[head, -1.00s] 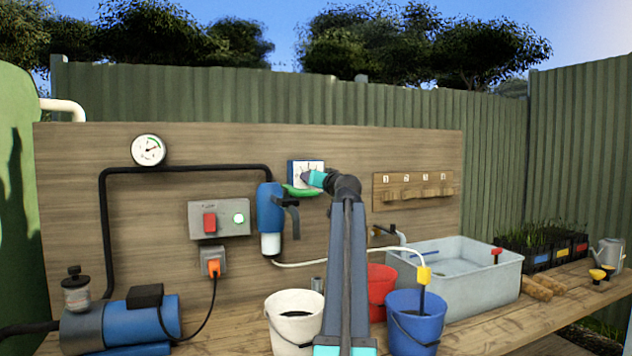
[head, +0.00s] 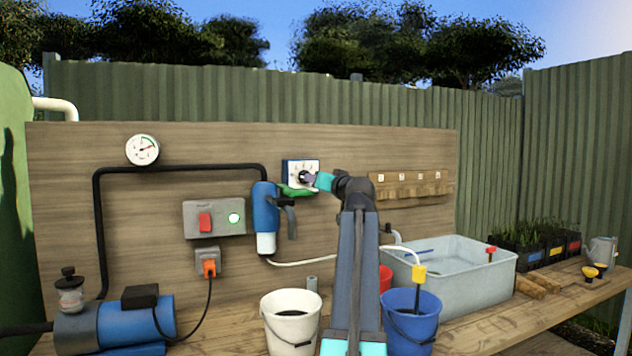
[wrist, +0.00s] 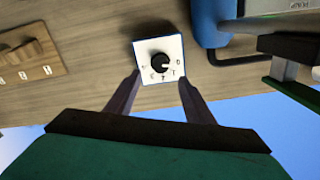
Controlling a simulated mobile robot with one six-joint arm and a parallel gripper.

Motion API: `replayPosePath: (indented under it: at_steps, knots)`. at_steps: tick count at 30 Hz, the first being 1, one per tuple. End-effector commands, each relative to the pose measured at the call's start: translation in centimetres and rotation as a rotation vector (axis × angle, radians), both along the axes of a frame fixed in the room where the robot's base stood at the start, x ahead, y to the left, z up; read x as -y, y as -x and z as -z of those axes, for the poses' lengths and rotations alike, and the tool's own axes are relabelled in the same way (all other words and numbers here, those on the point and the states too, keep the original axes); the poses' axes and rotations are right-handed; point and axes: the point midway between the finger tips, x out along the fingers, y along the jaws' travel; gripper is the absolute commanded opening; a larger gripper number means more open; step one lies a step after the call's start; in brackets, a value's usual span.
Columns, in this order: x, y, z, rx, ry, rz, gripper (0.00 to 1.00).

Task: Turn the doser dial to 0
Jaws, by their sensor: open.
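The doser dial is a white square plate (head: 291,168) on the wooden board, with a round black knob. In the wrist view the plate (wrist: 145,48) and knob (wrist: 160,61) are whole and unobstructed, with small marks around the knob. The picture is turned over and the marks are too small to read surely; a light pointer mark on the knob seems to face lower right. My gripper (wrist: 158,77) is open and empty, its two dark fingers on either side of the plate's lower edge in that view. In the head view my gripper (head: 312,180) is right of the knob, apparently clear of it.
A numbered wooden rack (head: 412,187) is to the right. Buckets (head: 290,318) and a grey trough (head: 470,275) stand on the bench below.

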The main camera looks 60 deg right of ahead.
Motion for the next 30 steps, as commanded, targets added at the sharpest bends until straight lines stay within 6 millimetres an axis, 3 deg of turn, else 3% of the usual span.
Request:
replayPosePath:
  at_steps: [12,30]
  knots:
    - [-2.6,3.5,0.1,0.000,0.000,0.000,0.48]
    - [-2.8,3.9,0.1,-0.001,0.000,0.000,0.48]
